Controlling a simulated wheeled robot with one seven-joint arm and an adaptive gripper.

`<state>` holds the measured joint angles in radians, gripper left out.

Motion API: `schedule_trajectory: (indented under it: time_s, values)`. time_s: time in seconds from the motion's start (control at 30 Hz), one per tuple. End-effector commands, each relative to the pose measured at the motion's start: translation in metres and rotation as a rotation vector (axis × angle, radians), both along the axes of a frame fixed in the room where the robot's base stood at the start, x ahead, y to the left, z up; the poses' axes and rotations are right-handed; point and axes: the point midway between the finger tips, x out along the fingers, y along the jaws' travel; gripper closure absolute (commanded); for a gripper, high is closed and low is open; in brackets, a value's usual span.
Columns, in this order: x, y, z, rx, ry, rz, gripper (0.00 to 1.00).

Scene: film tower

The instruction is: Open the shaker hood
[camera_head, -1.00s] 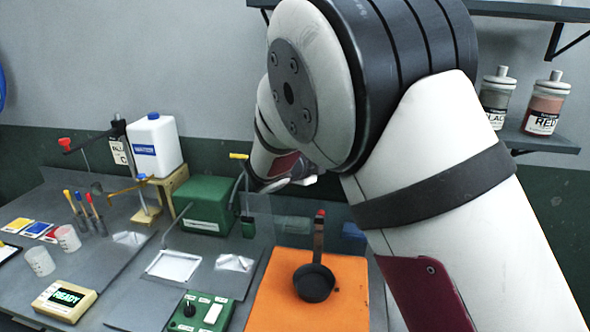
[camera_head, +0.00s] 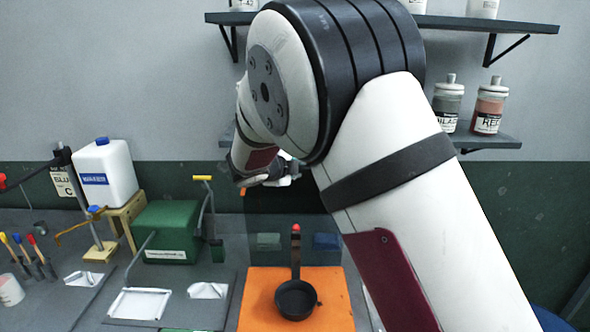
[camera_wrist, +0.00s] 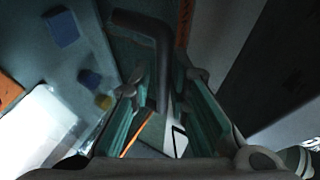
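The shaker hood seems to be the dark, see-through tinted panel (camera_head: 262,228) behind the orange mat in the head view; its outline is partly hidden by my arm. My gripper (camera_head: 268,183) is above and in front of its upper part, small and partly hidden in that view. In the wrist view, a dark bent bar (camera_wrist: 160,45), apparently the hood's handle, runs between the two fingers of my gripper (camera_wrist: 167,82). The fingers are spread, with gaps showing beside the bar. I cannot tell whether either finger touches it.
A black pan (camera_head: 296,298) lies on the orange mat (camera_head: 262,318). A green box (camera_head: 168,230) and a white container (camera_head: 106,178) stand to the left. Wall shelves (camera_head: 500,140) with jars are at the right, behind my arm.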

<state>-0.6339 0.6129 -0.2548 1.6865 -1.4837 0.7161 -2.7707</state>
Motion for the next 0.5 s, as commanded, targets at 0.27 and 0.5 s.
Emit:
schedule_trajectory:
  time_s: [0.27,0.5]
  values:
    - [0.0,-0.001,0.001,-0.001,-0.001,-0.002,0.82]
    - [-0.02,0.011,0.012,-0.001,-0.002,0.0,0.82]
